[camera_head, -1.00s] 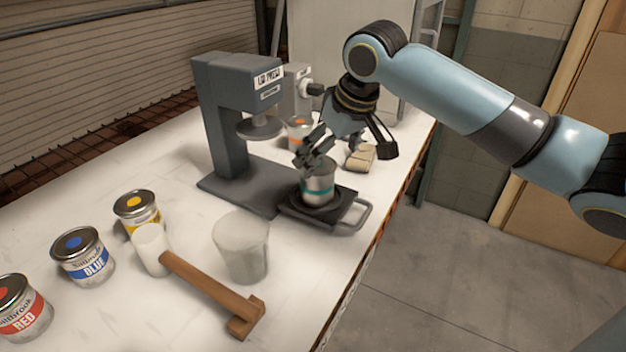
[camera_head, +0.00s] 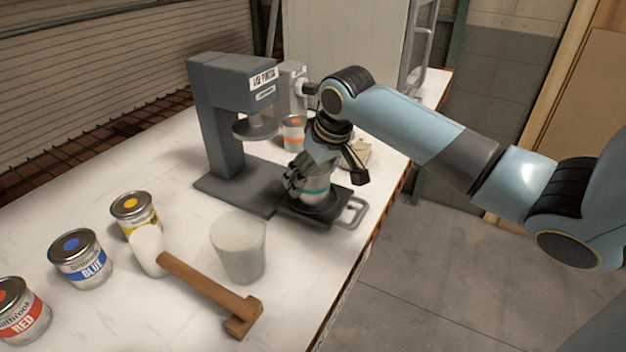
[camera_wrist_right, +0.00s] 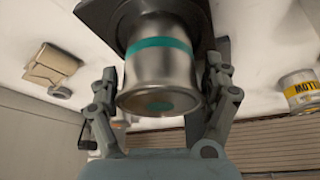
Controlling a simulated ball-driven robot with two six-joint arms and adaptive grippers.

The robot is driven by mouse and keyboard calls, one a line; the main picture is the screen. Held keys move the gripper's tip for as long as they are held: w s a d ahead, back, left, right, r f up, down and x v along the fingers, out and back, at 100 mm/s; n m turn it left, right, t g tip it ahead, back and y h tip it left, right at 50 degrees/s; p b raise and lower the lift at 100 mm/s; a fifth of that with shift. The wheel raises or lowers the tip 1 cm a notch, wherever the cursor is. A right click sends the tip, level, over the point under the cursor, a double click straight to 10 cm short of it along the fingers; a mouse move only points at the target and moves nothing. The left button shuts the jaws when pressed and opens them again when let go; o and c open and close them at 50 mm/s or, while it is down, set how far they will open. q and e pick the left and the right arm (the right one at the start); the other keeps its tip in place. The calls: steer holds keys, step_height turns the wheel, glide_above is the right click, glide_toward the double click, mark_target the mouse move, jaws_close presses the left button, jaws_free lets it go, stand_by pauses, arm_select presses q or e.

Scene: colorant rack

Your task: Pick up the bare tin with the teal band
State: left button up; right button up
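The bare metal tin with a teal band (camera_head: 317,187) stands on the dark sliding plate (camera_head: 318,213) of the grey press. In the right wrist view the tin (camera_wrist_right: 162,75) fills the space between my fingers, with a teal dot on its near end. My right gripper (camera_head: 308,184) is lowered over the tin from above and hides much of it in the head view. In the right wrist view the fingers of my right gripper (camera_wrist_right: 162,82) are spread on both sides of the tin, with narrow gaps visible. My left gripper is not in view.
The press (camera_head: 225,130) stands left of the tin. An orange-labelled tin (camera_head: 293,135) is behind. A translucent cup (camera_head: 238,250), a wooden-handled mallet (camera_head: 210,290), and yellow (camera_head: 135,212), blue (camera_head: 82,258) and red (camera_head: 20,312) tins are in front. The table's right edge is close.

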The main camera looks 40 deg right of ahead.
steer(key=c, duration=0.8)
steer(key=shift+c, duration=0.9)
steer(key=shift+r, duration=0.1)
steer(key=shift+d+r+b, duration=0.1)
steer(key=shift+r+b, duration=0.25)
steer(key=shift+r, duration=1.65)
steer(key=s+d+r+p, duration=0.1)
steer(key=s+d+r, duration=0.5)
steer(key=s+d, duration=0.1)
steer(key=shift+s+d+r+p, duration=0.25)
steer(key=shift+s+p, duration=0.15)
steer(key=shift+s, duration=0.3)
